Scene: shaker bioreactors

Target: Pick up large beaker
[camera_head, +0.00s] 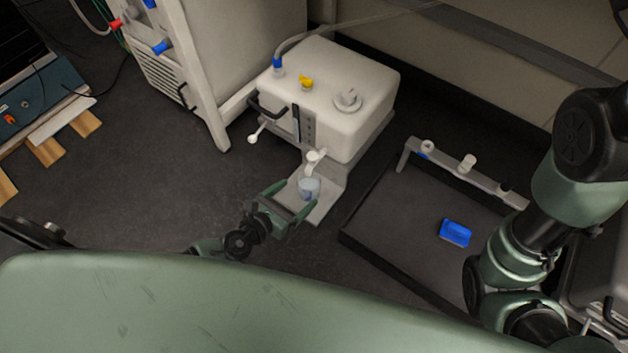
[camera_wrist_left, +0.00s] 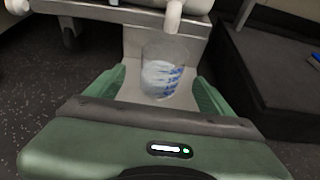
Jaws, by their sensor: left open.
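The large beaker (camera_head: 309,188) is clear with blue markings. It stands upright on a pale platform (camera_head: 322,209) under the spout (camera_head: 314,158) of a white container. It also shows in the left wrist view (camera_wrist_left: 162,72). My left gripper (camera_head: 296,199) is open, with a green finger on either side of the beaker. In the left wrist view (camera_wrist_left: 160,88) gaps show between the fingers and the glass, so they appear not to touch it. My right arm (camera_head: 520,240) shows at the right, but its gripper is not visible.
The white container (camera_head: 330,90) stands directly behind the beaker, its spout just above the rim. A black tray (camera_head: 390,226) with a blue object (camera_head: 455,233) and a grey rail (camera_head: 470,172) lies to the right. Dark floor (camera_head: 150,190) is free to the left.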

